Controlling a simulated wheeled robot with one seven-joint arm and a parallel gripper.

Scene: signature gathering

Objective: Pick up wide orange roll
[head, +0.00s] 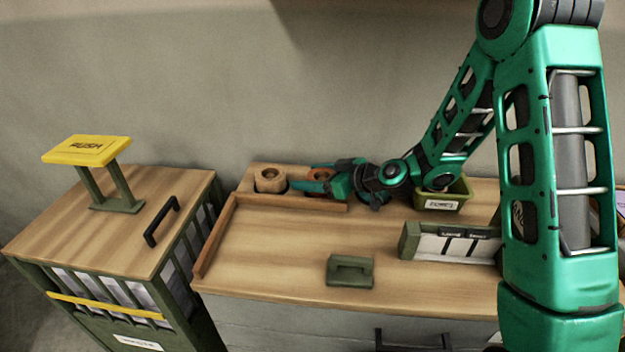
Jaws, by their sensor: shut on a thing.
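The orange roll (318,173) is at the back left of the desk, beside a low wooden rail. My gripper (308,181) reaches in from the right and is shut on this roll, with green fingers around it. The fingers hide much of the roll. I cannot tell whether it is lifted off the surface. A tan wooden-looking roll (270,181) stands upright just left of my gripper.
The desk (265,260) has low wooden rails (214,235) at its left and back. A green tray with a label (441,202), a green block with a handle (350,271) and a slotted holder (450,245) stand on it. A cabinet with a yellow sign (87,150) is at left.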

